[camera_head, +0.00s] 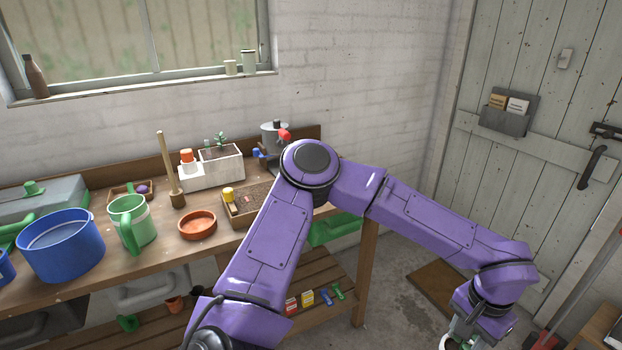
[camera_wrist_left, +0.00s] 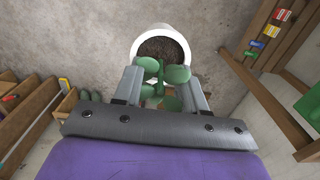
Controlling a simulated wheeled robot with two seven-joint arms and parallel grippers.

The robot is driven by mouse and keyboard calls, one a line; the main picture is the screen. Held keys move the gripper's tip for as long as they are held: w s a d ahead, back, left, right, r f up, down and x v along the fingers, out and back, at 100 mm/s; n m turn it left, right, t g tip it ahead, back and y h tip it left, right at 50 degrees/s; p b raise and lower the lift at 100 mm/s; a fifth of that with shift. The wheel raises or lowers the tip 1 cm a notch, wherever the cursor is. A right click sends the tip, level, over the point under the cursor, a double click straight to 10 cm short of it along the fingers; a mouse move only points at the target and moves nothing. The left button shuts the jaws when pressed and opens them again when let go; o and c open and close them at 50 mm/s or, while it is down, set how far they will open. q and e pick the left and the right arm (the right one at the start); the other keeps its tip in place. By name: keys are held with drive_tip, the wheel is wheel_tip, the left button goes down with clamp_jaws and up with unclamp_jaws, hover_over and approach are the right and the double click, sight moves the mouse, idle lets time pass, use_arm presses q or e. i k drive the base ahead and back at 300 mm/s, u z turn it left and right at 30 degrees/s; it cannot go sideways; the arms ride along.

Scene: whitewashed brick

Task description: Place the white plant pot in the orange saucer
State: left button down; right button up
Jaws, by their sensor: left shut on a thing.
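The orange saucer (camera_head: 197,224) lies on the wooden bench at the left in the head view and looks empty. My left gripper (camera_head: 462,335) is at the bottom right of that view, far from the saucer, over the floor side. It is shut on the white plant pot (camera_head: 444,342), which is partly cut off by the frame edge. In the left wrist view, the pot's white rim (camera_wrist_left: 137,47) and dark soil show beyond the fingers of my left gripper (camera_wrist_left: 164,88). Green leaves (camera_wrist_left: 177,74) lie between the fingers and hide the exact contact. My right gripper is not in view.
Around the saucer on the bench (camera_head: 130,262) stand a green mug (camera_head: 131,222), a blue basin (camera_head: 62,245), a wooden dibber (camera_head: 167,165), a wooden tray (camera_head: 246,207) and a white planter (camera_head: 221,167). A door (camera_head: 540,120) is at the right.

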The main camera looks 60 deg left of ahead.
sight(197, 227)
drive_tip(key=u, duration=1.7)
